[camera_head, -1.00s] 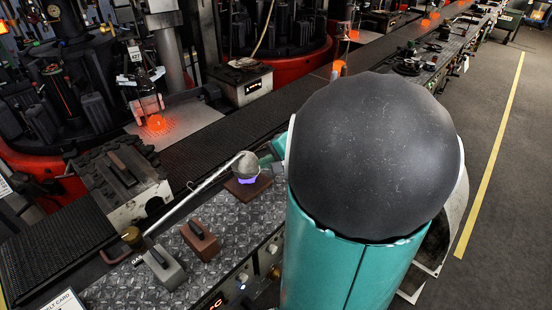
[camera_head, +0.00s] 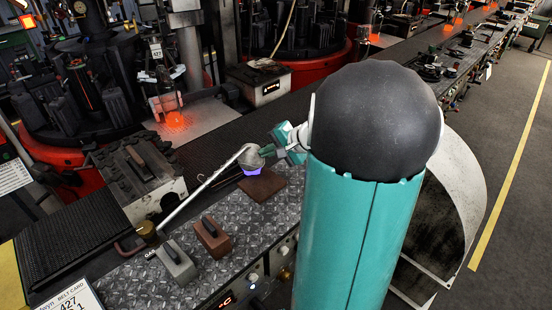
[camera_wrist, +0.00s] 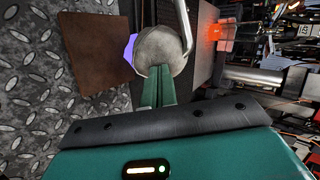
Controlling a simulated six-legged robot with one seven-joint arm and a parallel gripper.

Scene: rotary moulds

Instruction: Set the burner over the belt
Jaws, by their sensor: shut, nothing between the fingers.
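The burner is a thin metal pipe ending in a rounded grey head (camera_head: 251,158), with a violet-blue flame glowing beneath. Its pipe runs down-left to a brass fitting (camera_head: 146,230). The head hangs beside the brown plate (camera_head: 263,186), near the side facing the dark belt (camera_head: 215,143). My gripper (camera_head: 268,151) is shut and empty, its tips at the head's right side. In the wrist view, the closed green fingers (camera_wrist: 157,72) reach the head (camera_wrist: 160,50), overlapping its lower edge; whether they touch is unclear. The brown plate (camera_wrist: 92,50) lies left.
Two blocks with handles, one grey (camera_head: 175,262) and one brown (camera_head: 212,237), stand on the diamond-plate bench (camera_head: 150,283). Glowing orange glass (camera_head: 175,120) stands by the machine behind.

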